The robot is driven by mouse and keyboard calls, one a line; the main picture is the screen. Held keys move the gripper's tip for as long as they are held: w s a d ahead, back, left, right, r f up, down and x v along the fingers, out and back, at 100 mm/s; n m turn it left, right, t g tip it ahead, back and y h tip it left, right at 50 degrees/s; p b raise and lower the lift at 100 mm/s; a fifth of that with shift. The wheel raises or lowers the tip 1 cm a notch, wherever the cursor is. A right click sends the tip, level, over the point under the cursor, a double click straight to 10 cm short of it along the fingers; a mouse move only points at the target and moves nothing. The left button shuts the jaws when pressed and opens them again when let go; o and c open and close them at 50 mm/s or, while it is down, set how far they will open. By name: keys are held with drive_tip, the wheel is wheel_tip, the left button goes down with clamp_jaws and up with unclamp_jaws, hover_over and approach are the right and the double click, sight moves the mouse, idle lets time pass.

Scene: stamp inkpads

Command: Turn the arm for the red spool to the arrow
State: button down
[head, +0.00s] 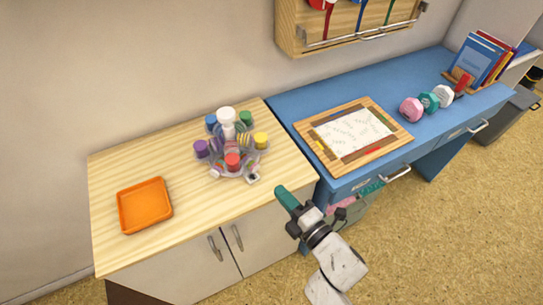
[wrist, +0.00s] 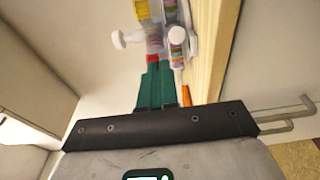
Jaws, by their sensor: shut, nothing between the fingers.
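A clear rotary stand (head: 229,172) with a white top knob (head: 226,115) stands on the wooden counter and bears several coloured spools on arms. The red spool (head: 232,160) is at the front, facing my side. I cannot make out an arrow. My gripper (head: 279,189), with teal fingers, is shut and empty, to the lower right of the stand, beyond the counter's front edge in the head picture. In the wrist view the shut fingers (wrist: 156,72) point toward the stand; a red part (wrist: 153,58) shows just past the tips. I cannot tell whether they touch.
An orange tray (head: 145,205) lies at the counter's left, with bare wood (head: 185,195) between. A blue desk (head: 290,105) to the right holds a framed board (head: 310,140), several small coloured items and books (head: 480,60). A wall rack (head: 291,38) with ribbons hangs above.

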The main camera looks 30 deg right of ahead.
approach(261, 152)
drive_tip(key=w+a, duration=0.3)
drive_tip(key=shift+w+a+p, duration=0.25)
drive_tip(key=shift+a+p, duration=0.1)
drive_tip(key=shift+w+d+p, duration=0.7)
drive_tip(key=shift+w, duration=0.1)
drive_tip(key=shift+w+d+f, duration=0.15)
drive_tip(key=shift+w+d, duration=0.25)
drive_tip(key=shift+w, duration=0.15)
drive_tip(key=shift+w+d+p, duration=0.15)
drive_tip(key=shift+d+p, duration=0.05)
drive_tip(key=shift+p, duration=0.15)
drive_tip(key=w+d, duration=0.1)
drive_tip(key=d, duration=0.1)
drive_tip(key=w+d, duration=0.1)
drive_tip(key=w, duration=0.1)
drive_tip(key=shift+w+d, duration=0.25)
drive_tip(key=shift+d, duration=0.15)
drive_tip(key=shift+s, duration=0.1)
